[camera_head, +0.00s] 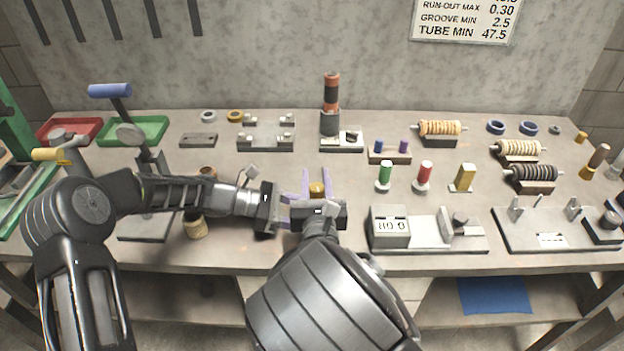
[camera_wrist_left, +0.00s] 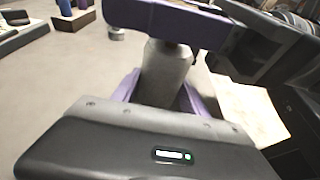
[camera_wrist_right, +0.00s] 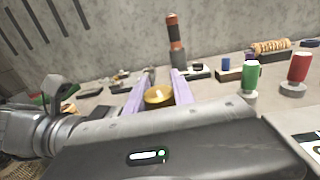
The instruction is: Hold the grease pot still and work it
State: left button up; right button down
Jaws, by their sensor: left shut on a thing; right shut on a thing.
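The grease pot shows as a grey cylindrical body in the left wrist view (camera_wrist_left: 165,72) and as a round brass top in the head view (camera_head: 317,189). The brass top also shows in the right wrist view (camera_wrist_right: 158,96). My left gripper (camera_head: 290,197) comes in from the left with its purple fingers shut on the grey body. My right gripper (camera_head: 317,187) comes from the front with its purple fingers on both sides of the brass top, shut on it. The fingers and wrists hide most of the pot in the head view.
A digital gauge stand (camera_head: 390,227) stands right of my right gripper. A green-topped plug (camera_head: 385,174) and a red-topped plug (camera_head: 424,174) stand behind it. A grey fixture (camera_head: 265,136) lies behind the pot. A press with a blue handle (camera_head: 110,90) stands at left.

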jog(key=m+h, duration=0.1)
jog(key=h, duration=0.1)
jog(key=d+m+h, duration=0.1)
jog(key=shift+f+m+h, duration=0.25)
jog(key=shift+m+h, duration=0.05)
jog(key=shift+h, duration=0.1)
jog(key=shift+r, duration=0.1)
jog(key=c, duration=1.1)
grip_release()
jog(key=shift+a+r, duration=0.1)
jog(key=shift+o, duration=0.2)
jog(key=shift+d+f+y, duration=0.2)
jog(key=shift+f+y, duration=0.1)
